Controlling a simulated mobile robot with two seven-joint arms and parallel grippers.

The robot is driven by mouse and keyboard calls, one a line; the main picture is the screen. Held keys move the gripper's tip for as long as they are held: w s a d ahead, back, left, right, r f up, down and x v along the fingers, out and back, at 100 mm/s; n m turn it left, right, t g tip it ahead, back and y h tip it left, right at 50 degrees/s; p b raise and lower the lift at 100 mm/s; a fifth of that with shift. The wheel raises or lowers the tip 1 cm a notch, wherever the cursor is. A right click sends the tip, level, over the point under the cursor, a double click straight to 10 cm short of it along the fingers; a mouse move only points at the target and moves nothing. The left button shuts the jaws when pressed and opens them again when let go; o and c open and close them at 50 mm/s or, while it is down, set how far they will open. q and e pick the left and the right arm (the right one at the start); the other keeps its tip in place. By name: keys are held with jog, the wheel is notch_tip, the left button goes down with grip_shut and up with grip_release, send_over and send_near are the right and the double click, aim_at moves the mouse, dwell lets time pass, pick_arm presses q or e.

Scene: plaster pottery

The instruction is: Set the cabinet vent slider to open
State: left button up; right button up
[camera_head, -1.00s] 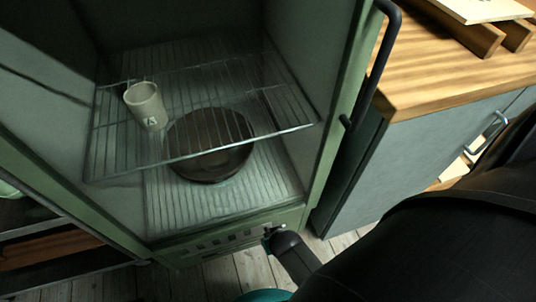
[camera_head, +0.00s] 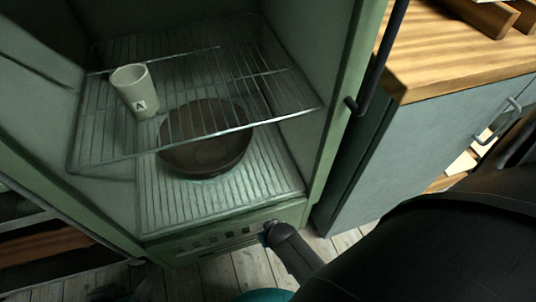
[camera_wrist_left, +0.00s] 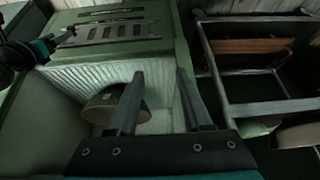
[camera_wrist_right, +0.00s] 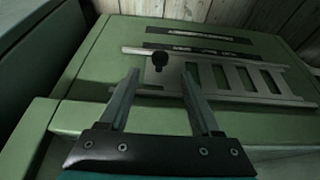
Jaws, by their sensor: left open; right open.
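The vent slider (camera_wrist_right: 235,82) is a pale metal plate with several slots on the green cabinet's lower front panel. Its dark knob (camera_wrist_right: 158,60) stands at the plate's left end in the right wrist view. My right gripper (camera_wrist_right: 160,71) is open, with its fingertips on either side of the knob in that view; I cannot tell whether they touch it. The slotted vent also shows in the left wrist view (camera_wrist_left: 108,31) and small in the head view (camera_head: 215,239). My left gripper (camera_wrist_left: 160,72) is open and empty, pointing towards the cabinet.
The open green cabinet holds a wire shelf (camera_head: 95,148) with a pale cup (camera_head: 131,88) marked A, and a dark round bowl (camera_head: 205,152) lower down. A grey cabinet with a wooden top (camera_head: 450,50) stands to the right. A dark rack (camera_wrist_left: 262,108) stands beside the green cabinet.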

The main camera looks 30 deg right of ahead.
pick_arm(q)
jog(key=w+d+r+t+h+b, duration=0.2)
jog(key=w+d+t+h+b, duration=0.2)
jog(key=d+t, duration=0.5)
jog(key=shift+d+r+h+b, duration=0.35)
jog(key=shift+h+b, duration=0.25)
jog(key=shift+b, duration=0.1)
pick_arm(e)
jog(key=shift+x, duration=3.4)
jog(key=shift+c, duration=0.2)
grip_shut()
